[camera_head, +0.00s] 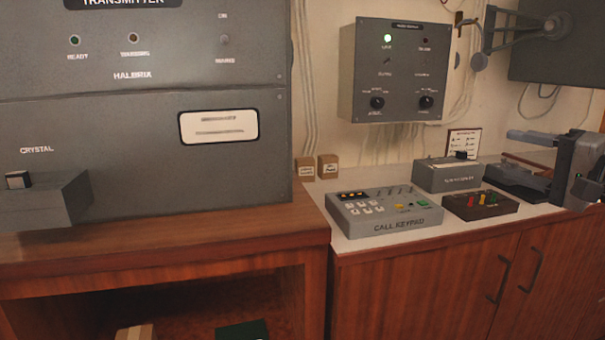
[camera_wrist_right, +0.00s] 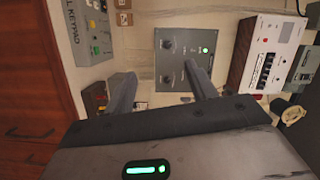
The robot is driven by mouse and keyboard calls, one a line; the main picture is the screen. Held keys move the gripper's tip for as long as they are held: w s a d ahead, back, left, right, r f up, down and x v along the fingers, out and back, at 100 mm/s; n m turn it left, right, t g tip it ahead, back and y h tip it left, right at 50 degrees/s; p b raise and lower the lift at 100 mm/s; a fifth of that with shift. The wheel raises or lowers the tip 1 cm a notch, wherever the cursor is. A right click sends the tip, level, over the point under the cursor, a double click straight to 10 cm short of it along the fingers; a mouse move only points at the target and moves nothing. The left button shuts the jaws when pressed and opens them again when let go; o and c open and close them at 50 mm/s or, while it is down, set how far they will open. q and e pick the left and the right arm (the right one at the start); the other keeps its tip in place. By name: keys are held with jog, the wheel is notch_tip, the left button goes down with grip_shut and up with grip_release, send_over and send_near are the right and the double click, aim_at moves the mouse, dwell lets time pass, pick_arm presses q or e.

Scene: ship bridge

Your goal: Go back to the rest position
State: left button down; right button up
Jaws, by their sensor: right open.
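My right gripper (camera_head: 517,155) is at the right edge of the head view, above the right end of the white counter. Its fingers point left and stand apart, with nothing between them. In the right wrist view both fingers of the gripper (camera_wrist_right: 158,82) show spread and empty, facing the wall. My left gripper is not in the head view.
The call keypad (camera_head: 384,211), a grey box (camera_head: 449,175) and a dark box with coloured levers (camera_head: 480,205) stand on the counter left of the gripper. A wall panel (camera_head: 392,70) with a green light hangs behind. A grey transmitter cabinet (camera_head: 140,110) fills the left.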

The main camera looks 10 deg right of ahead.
jog(key=a+f+n+g+h+p, duration=0.15)
jog(key=a+f, duration=0.25)
jog(key=f, duration=0.5)
jog(key=a+f+n+g+p, duration=0.15)
jog(key=a+f, duration=0.25)
jog(key=f, duration=0.5)
jog(key=a+f+n+g+h, duration=0.15)
jog(key=a+f, duration=0.25)
jog(key=f, duration=0.5)
pick_arm(q)
jog(key=p, duration=0.1)
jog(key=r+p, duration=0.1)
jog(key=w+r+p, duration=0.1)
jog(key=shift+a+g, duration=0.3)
pick_arm(e)
jog(key=s+a+f+n, duration=0.4)
jog(key=s+a+f, duration=0.1)
jog(key=s+a, duration=0.4)
jog(key=s+a+f+n+g, duration=0.1)
jog(key=s+a+f+n, duration=0.3)
jog(key=s+a, duration=0.6)
jog(key=shift+a+f+n+y, duration=0.15)
jog(key=shift+f+n+y, duration=0.15)
jog(key=shift+f+n, duration=0.15)
jog(key=shift+g, duration=0.25)
